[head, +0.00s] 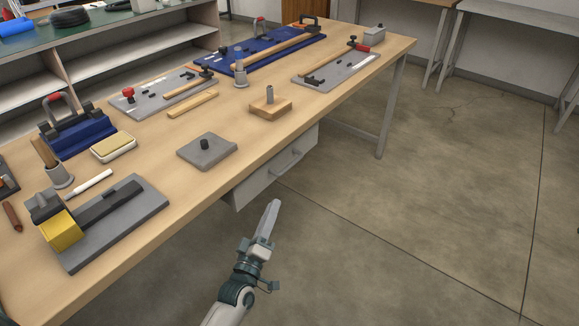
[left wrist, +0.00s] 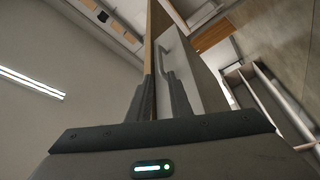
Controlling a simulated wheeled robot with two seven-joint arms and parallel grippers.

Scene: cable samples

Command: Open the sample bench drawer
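The sample bench (head: 232,126) has a light wood top, with a grey drawer (head: 250,188) under its near edge. The drawer looks shut. Its front carries a bar handle (head: 291,160). My left gripper (head: 273,208) is in front of the drawer and lower, apart from the handle. In the left wrist view my left gripper (left wrist: 159,80) shows two separated fingers with nothing held between them. The drawer front (left wrist: 193,75) and handle (left wrist: 163,60) show beyond the fingertips. My right gripper is not in view.
Concrete floor (head: 420,200) to the right is clear. Shelves stand behind.

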